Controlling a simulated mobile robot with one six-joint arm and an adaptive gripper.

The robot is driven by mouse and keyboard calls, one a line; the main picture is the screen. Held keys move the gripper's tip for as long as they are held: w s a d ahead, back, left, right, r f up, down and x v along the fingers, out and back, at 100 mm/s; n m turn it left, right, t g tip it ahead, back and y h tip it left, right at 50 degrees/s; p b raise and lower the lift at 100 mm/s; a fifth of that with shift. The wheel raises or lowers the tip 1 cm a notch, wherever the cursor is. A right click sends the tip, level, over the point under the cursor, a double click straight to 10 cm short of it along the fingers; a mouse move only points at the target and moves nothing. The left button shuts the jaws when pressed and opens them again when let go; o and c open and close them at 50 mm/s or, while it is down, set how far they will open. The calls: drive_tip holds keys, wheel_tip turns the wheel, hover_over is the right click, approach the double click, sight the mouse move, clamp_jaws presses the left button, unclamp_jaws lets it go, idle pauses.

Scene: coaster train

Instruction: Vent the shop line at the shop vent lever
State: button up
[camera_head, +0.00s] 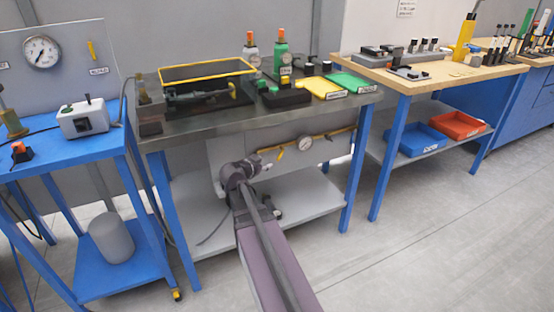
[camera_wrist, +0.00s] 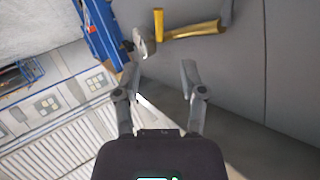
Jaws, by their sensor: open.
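A brass pipe (camera_head: 325,136) with a round gauge (camera_head: 305,143) runs along the grey panel under the middle bench. A small yellow lever (camera_head: 281,154) hangs slanting below its left end. I see no readable label there. In the wrist view, the yellow lever (camera_wrist: 158,24) sticks out by the brass pipe (camera_wrist: 197,31), and the gauge (camera_wrist: 140,42) is seen nearly edge-on. My gripper (camera_wrist: 160,68) is open and empty, its fingers apart, with the lever beyond the fingertips and not touched. In the head view, my gripper (camera_head: 262,163) is below and left of the lever.
Another yellow lever (camera_head: 91,50) is on the left panel beside a dial gauge (camera_head: 41,52); its label is too small to read. The middle bench top (camera_head: 210,116) overhangs the pipe. A lower shelf (camera_head: 310,195) lies beneath. Blue bench legs (camera_head: 357,170) flank the space.

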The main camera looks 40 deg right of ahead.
sight(279, 159)
drive_tip(key=b+x, duration=0.4)
drive_tip(key=x, duration=0.9)
drive_tip(key=shift+d+b, duration=0.1)
drive_tip(key=shift+b, duration=0.25)
